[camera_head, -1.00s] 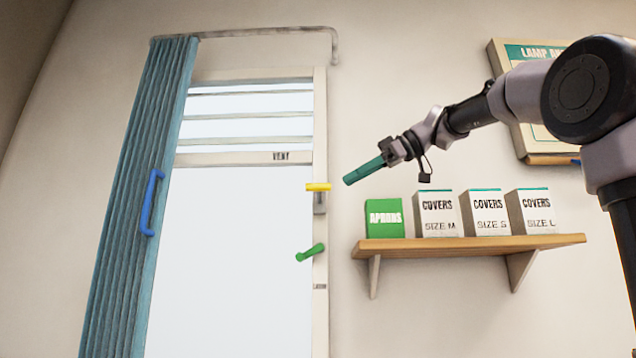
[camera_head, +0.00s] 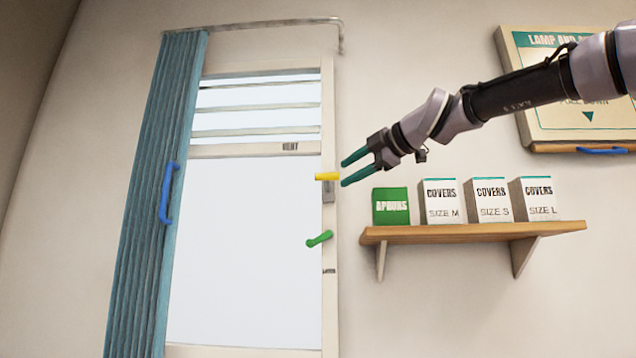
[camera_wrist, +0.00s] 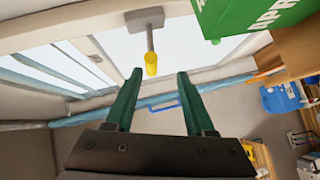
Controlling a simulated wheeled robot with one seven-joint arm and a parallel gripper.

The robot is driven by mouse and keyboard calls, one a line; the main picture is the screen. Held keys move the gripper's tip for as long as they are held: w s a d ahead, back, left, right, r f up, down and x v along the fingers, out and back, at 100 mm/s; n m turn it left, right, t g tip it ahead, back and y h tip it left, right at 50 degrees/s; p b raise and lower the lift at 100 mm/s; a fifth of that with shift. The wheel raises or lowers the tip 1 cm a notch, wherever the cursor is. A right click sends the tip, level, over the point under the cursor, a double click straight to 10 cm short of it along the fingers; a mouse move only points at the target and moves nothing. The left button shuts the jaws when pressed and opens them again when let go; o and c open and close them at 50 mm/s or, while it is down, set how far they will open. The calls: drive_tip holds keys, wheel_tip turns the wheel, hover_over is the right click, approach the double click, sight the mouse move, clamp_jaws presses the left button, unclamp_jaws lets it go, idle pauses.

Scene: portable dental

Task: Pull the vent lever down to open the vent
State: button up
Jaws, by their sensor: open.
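The vent lever (camera_head: 327,177) is a short yellow handle on a grey plate at the right side of the window frame, below the word VENT. It points out from the frame, about level in the head view. My gripper (camera_head: 343,174) is open and empty just right of the lever, its two green fingers at about the lever's height. In the wrist view, the lever's yellow end (camera_wrist: 151,64) shows between the lines of the fingertips and slightly beyond them, nearer the left finger. I cannot tell whether they touch. The vent slats (camera_head: 262,107) are at the window's top.
A green handle (camera_head: 319,239) sits lower on the frame. A shelf (camera_head: 470,233) with a green aprons box (camera_head: 391,206) and several covers boxes is below my arm. A teal curtain (camera_head: 150,210) with a blue handle (camera_head: 167,192) hangs left. A lamp panel (camera_head: 580,100) is at right.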

sight(325, 178)
drive_tip(key=shift+s+a+r+n+t+y, duration=0.1)
drive_tip(key=shift+a+r+n+t+y, duration=0.25)
drive_tip(key=shift+n+t, duration=0.2)
drive_tip(key=x, duration=1)
drive_tip(key=shift+w+a+f, duration=0.1)
drive_tip(key=shift+w, duration=0.1)
clamp_jaws()
idle(0.8)
